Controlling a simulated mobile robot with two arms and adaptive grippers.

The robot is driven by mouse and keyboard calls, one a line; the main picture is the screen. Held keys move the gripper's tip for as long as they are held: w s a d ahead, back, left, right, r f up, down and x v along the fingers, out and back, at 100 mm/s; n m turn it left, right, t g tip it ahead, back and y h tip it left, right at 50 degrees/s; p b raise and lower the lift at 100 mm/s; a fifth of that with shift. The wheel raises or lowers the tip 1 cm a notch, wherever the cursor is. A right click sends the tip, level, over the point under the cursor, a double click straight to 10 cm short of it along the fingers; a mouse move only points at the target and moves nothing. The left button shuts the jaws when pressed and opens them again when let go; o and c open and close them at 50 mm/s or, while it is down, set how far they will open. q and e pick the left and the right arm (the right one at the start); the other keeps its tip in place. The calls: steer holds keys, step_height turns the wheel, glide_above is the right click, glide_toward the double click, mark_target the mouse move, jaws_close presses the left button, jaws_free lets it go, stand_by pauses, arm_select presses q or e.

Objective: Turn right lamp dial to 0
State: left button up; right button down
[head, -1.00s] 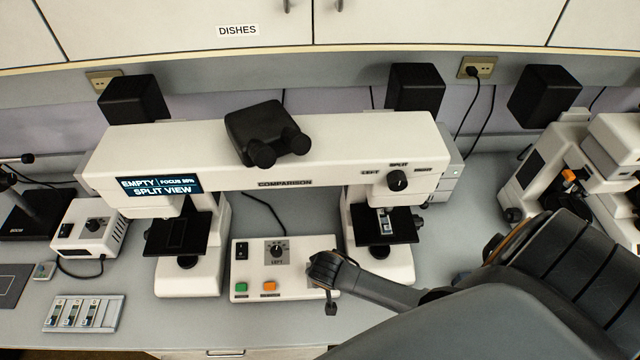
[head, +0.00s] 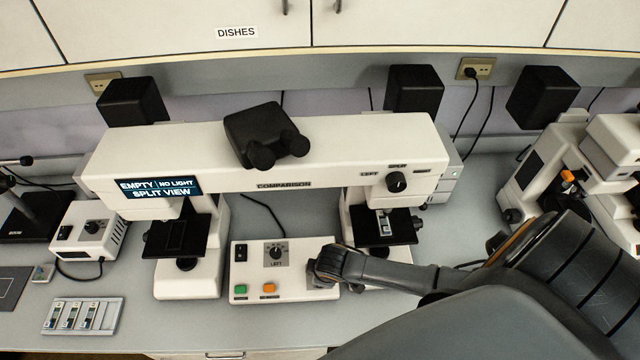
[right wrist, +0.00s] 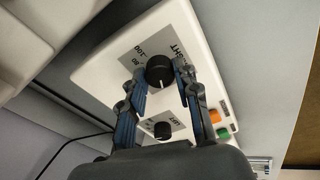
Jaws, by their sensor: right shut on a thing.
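The white lamp control box (head: 255,290) stands on the bench between the two microscope stands. Its left dial (head: 277,252), marked LEFT, is black with a white pointer line. The right lamp dial (right wrist: 160,72) is a black knob with a white line, on a grey plate with printed numbers; in the head view my gripper hides it. My right gripper (head: 325,266) is over the right side of the box. In the right wrist view its fingers (right wrist: 160,80) stand on both sides of the right dial, shut on it. My left gripper is not in view.
The microscope display (head: 160,187) reads "EMPTY", "NO LIGHT" and "SPLIT VIEW". Green (head: 241,289) and orange (head: 269,287) buttons sit on the box front. The right stage (head: 385,227) is just behind my right arm. A slide holder (head: 83,315) lies on the left bench.

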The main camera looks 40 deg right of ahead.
steer(key=shift+f+n, duration=0.1)
steer(key=shift+n, duration=0.5)
steer(key=shift+s, duration=0.1)
steer(key=c, duration=1)
jaws_free()
steer(key=v, duration=1.2)
steer(key=shift+w+d, duration=0.1)
steer(key=shift+w, duration=0.1)
